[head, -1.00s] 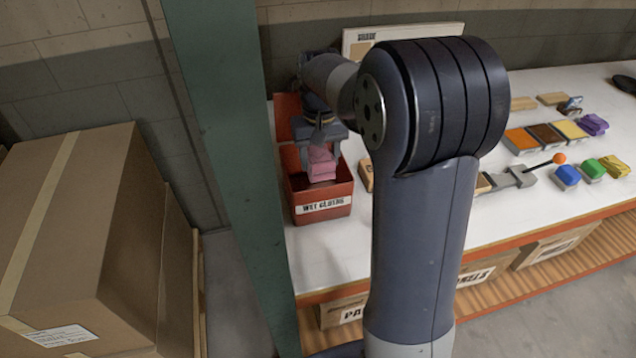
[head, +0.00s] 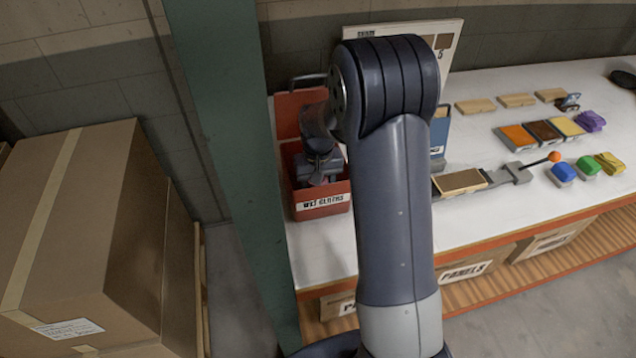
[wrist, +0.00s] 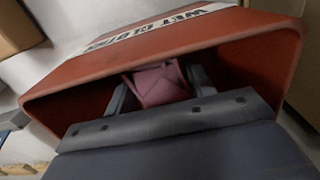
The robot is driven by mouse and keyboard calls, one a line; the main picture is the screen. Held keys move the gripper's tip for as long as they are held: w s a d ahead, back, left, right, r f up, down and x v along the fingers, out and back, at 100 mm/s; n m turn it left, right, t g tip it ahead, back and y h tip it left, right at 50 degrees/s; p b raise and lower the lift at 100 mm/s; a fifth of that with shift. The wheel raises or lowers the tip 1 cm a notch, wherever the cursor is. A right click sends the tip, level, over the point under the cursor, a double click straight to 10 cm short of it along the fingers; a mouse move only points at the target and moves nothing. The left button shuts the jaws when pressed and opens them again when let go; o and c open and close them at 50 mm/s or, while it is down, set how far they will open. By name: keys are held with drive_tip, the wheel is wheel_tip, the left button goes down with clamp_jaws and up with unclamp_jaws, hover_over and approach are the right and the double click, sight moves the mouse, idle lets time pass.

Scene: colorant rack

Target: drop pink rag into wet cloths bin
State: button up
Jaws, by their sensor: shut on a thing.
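The red wet cloths bin (head: 322,199) stands at the left end of the white table, with its label on the front. In the wrist view its rim (wrist: 200,38) surrounds my gripper (wrist: 158,88). The pink rag (wrist: 158,82) is held between the two fingers, inside the bin's opening. In the head view my gripper (head: 318,172) points down into the bin, and the rag is hidden there behind my gripper and the bin wall. Whether the rag touches the bin floor cannot be seen.
A green post (head: 225,150) stands just left of the bin, with cardboard boxes (head: 75,230) beyond it. A blue container (head: 440,130) stands to the right behind my arm. Coloured blocks and sponges (head: 565,172) lie farther right.

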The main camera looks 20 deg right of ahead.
drive_tip(key=shift+f+b, duration=0.55)
drive_tip(key=shift+f, duration=0.05)
drive_tip(key=o, duration=0.9)
drive_tip(key=shift+o, duration=0.2)
drive_tip(key=shift+r, duration=0.1)
wheel_tip(320, 180, up, 13)
